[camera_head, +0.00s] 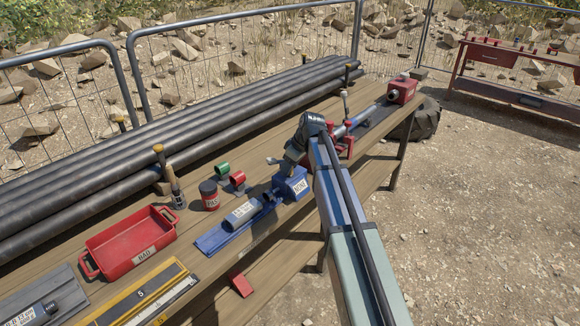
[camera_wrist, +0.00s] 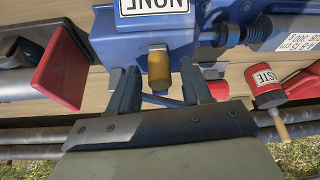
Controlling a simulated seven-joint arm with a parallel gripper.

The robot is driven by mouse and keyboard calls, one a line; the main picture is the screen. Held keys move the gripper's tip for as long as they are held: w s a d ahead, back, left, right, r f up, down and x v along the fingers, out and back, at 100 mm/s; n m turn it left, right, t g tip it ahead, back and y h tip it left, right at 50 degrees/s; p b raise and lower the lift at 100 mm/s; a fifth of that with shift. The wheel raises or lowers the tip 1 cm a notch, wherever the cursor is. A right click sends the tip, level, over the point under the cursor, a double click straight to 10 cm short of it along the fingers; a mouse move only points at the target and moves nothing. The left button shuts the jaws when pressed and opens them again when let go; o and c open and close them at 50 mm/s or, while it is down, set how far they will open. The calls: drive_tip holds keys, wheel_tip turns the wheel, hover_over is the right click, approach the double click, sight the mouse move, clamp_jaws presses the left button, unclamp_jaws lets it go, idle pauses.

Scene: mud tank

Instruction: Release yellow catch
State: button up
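The yellow catch (camera_wrist: 159,68) sticks out from the underside of the blue housing (camera_wrist: 107,38) in the wrist view. My gripper (camera_wrist: 159,80) is open, with one dark finger on each side of the catch and a visible gap to each. Nothing is held. In the head view my gripper (camera_head: 283,163) is at the housing's far side, and the catch is hidden there.
A red plate (camera_wrist: 62,67) is left of my fingers. Black pipes (camera_head: 200,120) lie behind the bench.

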clamp_jaws()
idle(0.4)
drive_tip(key=shift+s+d, duration=1)
drive_tip(key=shift+s, duration=0.1)
drive_tip(key=shift+o, duration=0.5)
unclamp_jaws()
drive_tip(key=shift+w, duration=0.1)
drive_tip(key=v, duration=1.3)
drive_tip(key=shift+r, duration=0.4)
